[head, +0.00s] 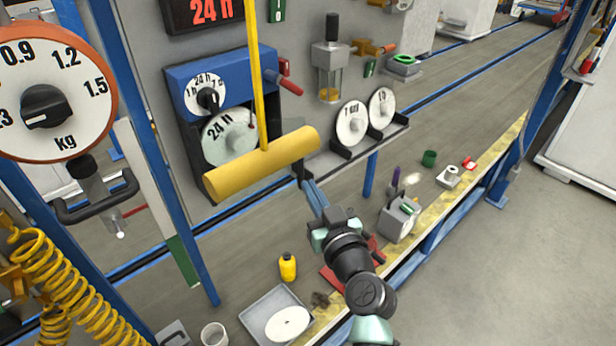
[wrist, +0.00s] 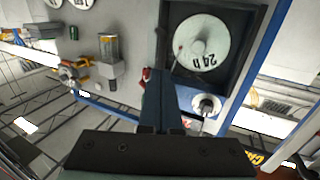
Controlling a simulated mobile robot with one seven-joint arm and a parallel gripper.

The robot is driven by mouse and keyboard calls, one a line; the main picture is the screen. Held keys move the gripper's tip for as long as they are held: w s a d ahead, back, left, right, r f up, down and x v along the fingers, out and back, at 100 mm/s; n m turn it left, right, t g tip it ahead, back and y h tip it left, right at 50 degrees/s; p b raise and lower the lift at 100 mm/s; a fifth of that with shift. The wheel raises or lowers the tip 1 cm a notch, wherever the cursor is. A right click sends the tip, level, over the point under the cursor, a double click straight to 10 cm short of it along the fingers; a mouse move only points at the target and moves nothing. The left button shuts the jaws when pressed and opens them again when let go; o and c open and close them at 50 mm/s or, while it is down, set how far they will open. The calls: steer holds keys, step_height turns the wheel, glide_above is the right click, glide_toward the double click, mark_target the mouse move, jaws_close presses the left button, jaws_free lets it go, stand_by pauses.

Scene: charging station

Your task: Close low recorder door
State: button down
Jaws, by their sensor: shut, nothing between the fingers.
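The recorder (head: 205,78) is a blue and black box on the grey wall panel, with a small dial on top and a white 24 H disc (head: 226,138) in its dark lower part. The disc is exposed, and I cannot clearly make out the door's panel. In the wrist view, the disc (wrist: 203,42) appears upside down inside a dark frame. A red handle (head: 288,86) sticks out at the recorder's right side. My gripper (head: 306,183) is shut and empty, below and right of the recorder; in the wrist view its fingers (wrist: 160,85) point toward the frame's left edge. Contact is unclear.
A thick yellow bar (head: 262,163) hangs on a yellow rod and hides part of the recorder. Two white weight discs (head: 352,124) stand on a shelf to the right. A yellow bottle (head: 288,267), a tray (head: 252,318) and a grey box (head: 396,222) sit on the bench below.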

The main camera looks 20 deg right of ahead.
steer(key=shift+w, duration=1.15)
steer(key=shift+f, duration=0.1)
